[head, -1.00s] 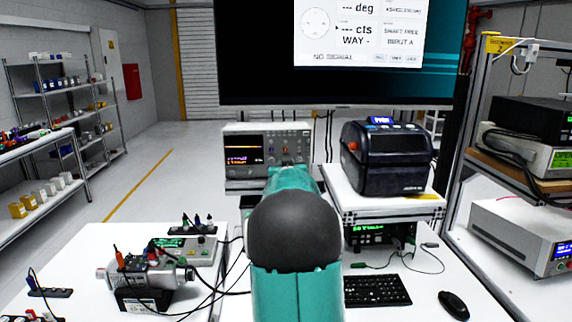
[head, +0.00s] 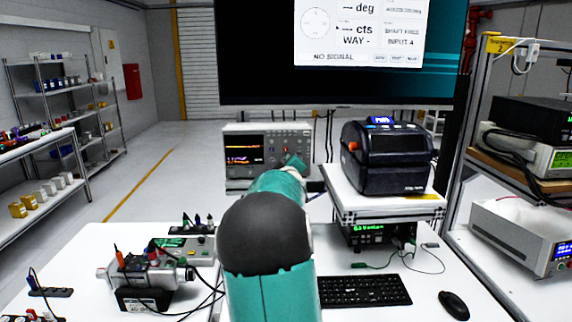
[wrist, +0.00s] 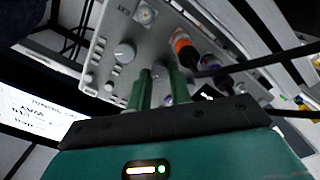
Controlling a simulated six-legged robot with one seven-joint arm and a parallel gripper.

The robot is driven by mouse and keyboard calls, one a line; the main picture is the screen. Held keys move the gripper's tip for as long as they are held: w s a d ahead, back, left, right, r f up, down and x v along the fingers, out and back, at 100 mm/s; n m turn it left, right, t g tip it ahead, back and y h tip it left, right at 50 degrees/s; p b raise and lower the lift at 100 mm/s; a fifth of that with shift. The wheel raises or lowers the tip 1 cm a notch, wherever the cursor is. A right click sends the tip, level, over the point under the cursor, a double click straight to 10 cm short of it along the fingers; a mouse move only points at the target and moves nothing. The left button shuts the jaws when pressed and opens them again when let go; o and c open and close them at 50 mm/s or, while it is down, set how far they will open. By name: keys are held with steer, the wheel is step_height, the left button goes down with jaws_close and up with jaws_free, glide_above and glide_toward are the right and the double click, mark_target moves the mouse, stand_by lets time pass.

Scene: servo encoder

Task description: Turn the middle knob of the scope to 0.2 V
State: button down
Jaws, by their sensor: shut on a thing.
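My gripper (wrist: 160,76) has both green fingers at the panel, shut on a small knob (wrist: 159,71) that shows only partly between the tips. It appears to be the middle knob. Its pointer and setting cannot be read.
An orange plug (wrist: 183,45) and a dark plug (wrist: 216,72) with cables stick out of the panel, close right of my fingers. A black printer (head: 388,160) stands right of the scope. A motor rig (head: 150,280) and keyboard (head: 365,290) are on the bench.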

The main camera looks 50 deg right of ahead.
stand_by(0.3)
steer(key=c, duration=1.5)
jaws_free()
steer(key=shift+c, duration=0.2)
steer(key=v, duration=1.3)
steer(key=shift+s+a, duration=0.25)
steer(key=shift+s, duration=0.1)
